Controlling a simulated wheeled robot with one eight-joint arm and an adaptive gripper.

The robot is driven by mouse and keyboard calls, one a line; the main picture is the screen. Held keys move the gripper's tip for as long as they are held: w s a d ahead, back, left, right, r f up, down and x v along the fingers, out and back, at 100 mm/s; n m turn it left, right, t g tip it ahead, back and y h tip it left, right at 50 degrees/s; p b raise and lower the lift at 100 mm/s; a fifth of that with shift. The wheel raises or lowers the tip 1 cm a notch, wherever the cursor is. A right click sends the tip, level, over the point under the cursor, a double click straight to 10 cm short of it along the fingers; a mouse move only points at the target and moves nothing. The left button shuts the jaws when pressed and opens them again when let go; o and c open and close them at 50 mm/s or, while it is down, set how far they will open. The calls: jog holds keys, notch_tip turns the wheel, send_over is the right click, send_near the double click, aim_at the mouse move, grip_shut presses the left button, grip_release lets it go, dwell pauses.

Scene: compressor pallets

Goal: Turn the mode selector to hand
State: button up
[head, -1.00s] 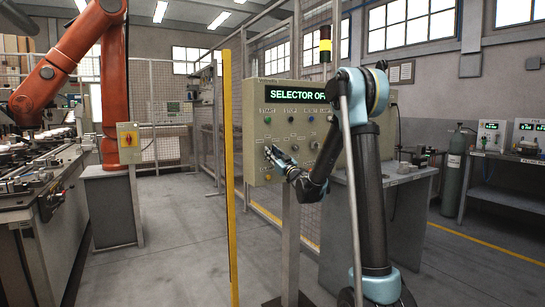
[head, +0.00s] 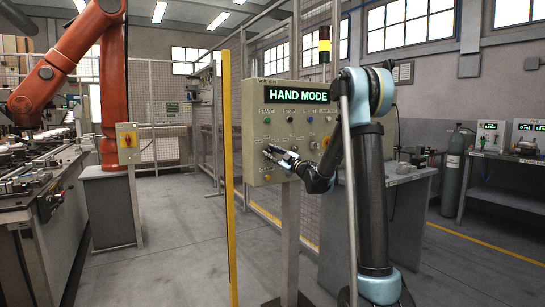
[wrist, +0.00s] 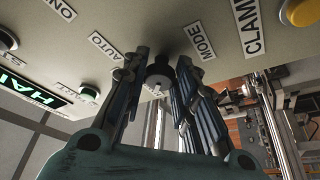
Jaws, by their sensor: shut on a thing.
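The control panel (head: 258,160) is a beige box on a post, and its display (head: 297,96) reads HAND MODE in green. My gripper (head: 268,152) is at the lower left of the panel face. In the wrist view, my gripper (wrist: 163,85) has its fingers on both sides of the black mode selector knob (wrist: 159,70), shut on it. The labels AUTO (wrist: 123,68) and MODE (wrist: 201,42) sit beside the knob. The fingers hide part of the knob and the area around it, so its pointer cannot be made out.
A green button (wrist: 90,94) and a yellow button (wrist: 303,11) are near the knob. A yellow post (head: 228,180) stands left of the panel. A mesh fence (head: 270,215) runs behind it. An orange robot arm (head: 113,90) stands at the left. The floor between is clear.

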dwell(0.4)
jog(key=o, duration=1.1)
jog(key=v, duration=1.2)
jog(key=shift+w+f, duration=0.1)
jog(key=shift+d, duration=0.1)
